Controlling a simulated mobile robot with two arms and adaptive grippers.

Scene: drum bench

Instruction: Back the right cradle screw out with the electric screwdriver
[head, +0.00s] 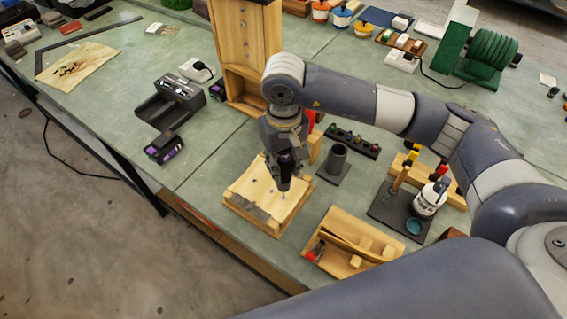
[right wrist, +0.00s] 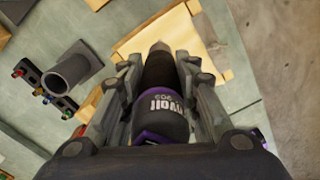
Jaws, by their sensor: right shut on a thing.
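My right gripper (head: 286,152) points down over the wooden cradle (head: 243,186) near the bench's front edge. It is shut on the electric screwdriver (head: 285,174), a dark body whose lower end is over the cradle's right part. In the right wrist view the gripper (right wrist: 160,72) has one finger on each side of the screwdriver (right wrist: 160,110), which is black and purple with white lettering. The cradle shows there beyond the tool's nose (right wrist: 135,42). The right cradle screw cannot be made out for certain, nor whether the bit touches it. My left gripper is not in view.
A grey cup-like holder (head: 335,160) stands right of the cradle, with a dark rack (head: 352,142) behind it. An open wooden tray (head: 345,245) lies at front right. A tall wooden stand (head: 240,45) rises behind. Free bench top lies to the left (head: 195,190).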

